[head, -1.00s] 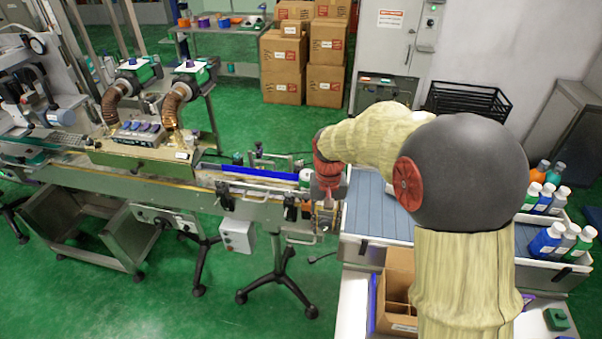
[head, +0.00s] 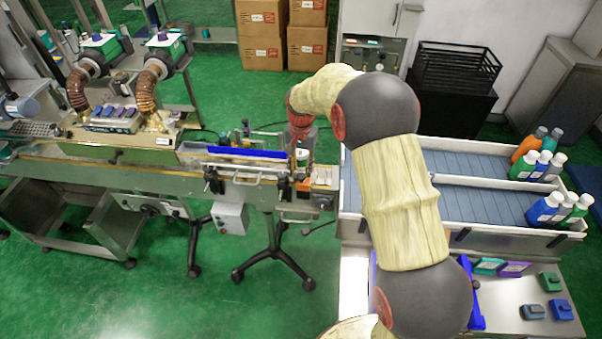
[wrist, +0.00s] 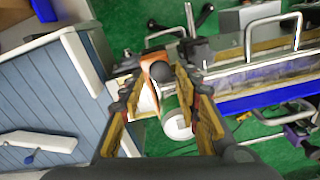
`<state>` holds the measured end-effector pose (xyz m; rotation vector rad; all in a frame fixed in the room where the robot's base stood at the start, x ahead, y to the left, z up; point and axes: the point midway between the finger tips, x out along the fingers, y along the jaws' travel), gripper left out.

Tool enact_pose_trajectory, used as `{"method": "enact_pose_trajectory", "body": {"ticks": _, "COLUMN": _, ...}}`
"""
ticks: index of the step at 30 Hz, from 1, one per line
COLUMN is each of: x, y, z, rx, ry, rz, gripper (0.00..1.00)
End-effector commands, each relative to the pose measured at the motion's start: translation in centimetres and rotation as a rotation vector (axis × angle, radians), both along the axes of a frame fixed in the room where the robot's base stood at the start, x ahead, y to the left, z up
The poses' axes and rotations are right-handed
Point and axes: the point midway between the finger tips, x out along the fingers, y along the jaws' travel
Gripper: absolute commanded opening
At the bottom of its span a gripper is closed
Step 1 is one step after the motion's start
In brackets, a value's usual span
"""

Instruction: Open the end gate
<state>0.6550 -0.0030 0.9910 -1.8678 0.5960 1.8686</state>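An orange plate with a black knob, which looks like the end gate (wrist: 155,66), stands at the conveyor's right end; in the head view its orange part (head: 306,184) shows small. My gripper (wrist: 159,82) is over it in the wrist view, fingers apart on either side of the knob. I cannot tell whether a finger touches it. In the head view my gripper (head: 301,148) reaches down at the conveyor end and partly hides the gate. A white bottle with a green band (wrist: 178,122) stands close by, between the fingers in the picture; it also shows in the head view (head: 304,157).
The conveyor (head: 150,180) runs left with metal rails and a blue guide strip (head: 247,153). A blue-slatted tray table (head: 480,204) with several bottles stands on the right. A side table (head: 520,310) holds small coloured blocks.

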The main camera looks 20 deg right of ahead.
Motion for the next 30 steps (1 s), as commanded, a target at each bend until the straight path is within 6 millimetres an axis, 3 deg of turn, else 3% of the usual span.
{"method": "enact_pose_trajectory", "body": {"ticks": 6, "x": 0.0, "y": 0.0, "z": -2.2, "rx": 0.000, "ry": 0.000, "rz": 0.001, "gripper": 0.33}}
{"method": "enact_pose_trajectory", "body": {"ticks": 16, "x": 0.0, "y": 0.0, "z": -2.5, "rx": 0.000, "ry": 0.000, "rz": 0.001, "gripper": 0.33}}
{"method": "enact_pose_trajectory", "body": {"ticks": 30, "x": 0.0, "y": 0.0, "z": -2.5, "rx": 0.000, "ry": -0.001, "rz": 0.001, "gripper": 0.06}}
